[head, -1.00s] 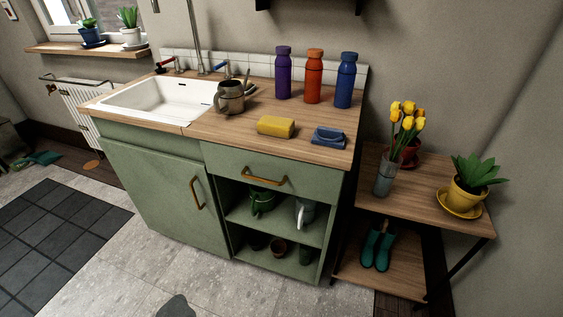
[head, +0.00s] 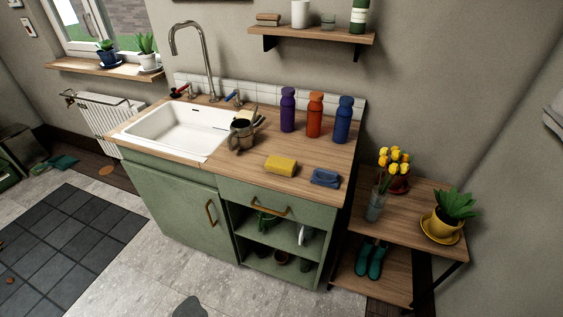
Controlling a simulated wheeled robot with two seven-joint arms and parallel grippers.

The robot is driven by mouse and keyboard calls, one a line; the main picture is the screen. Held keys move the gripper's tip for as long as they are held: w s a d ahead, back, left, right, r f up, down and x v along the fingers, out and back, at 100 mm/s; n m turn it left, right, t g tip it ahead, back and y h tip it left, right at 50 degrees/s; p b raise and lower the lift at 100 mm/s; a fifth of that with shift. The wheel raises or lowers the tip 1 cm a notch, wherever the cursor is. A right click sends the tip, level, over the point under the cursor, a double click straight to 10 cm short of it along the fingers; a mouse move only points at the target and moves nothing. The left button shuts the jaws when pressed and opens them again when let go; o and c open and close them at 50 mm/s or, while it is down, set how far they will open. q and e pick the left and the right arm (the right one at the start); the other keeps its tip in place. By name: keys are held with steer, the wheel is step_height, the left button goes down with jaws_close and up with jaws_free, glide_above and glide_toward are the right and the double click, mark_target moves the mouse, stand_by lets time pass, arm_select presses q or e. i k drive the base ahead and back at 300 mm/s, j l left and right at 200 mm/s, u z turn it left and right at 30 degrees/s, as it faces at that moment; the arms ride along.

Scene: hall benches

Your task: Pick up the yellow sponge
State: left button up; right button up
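The yellow sponge (head: 281,165) lies flat on the wooden counter (head: 222,172), near its front edge and above the drawer. A folded blue cloth or sponge (head: 326,178) lies to its right, with a gap between them. Neither of my grippers shows in the head view, so I cannot see whether they are open or shut.
Purple (head: 288,110), orange (head: 314,115) and blue (head: 343,120) bottles stand behind. A low side table (head: 408,204) with potted plants stands right. Tiled floor in front is open.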

mark_target(274, 164)
steer(key=u, duration=0.65)
steer(key=k+l+u, duration=0.15)
steer(key=u, duration=0.15)
steer(key=k+l+u, duration=0.1)
steer(key=k+u, duration=0.15)
steer(key=k, duration=0.05)
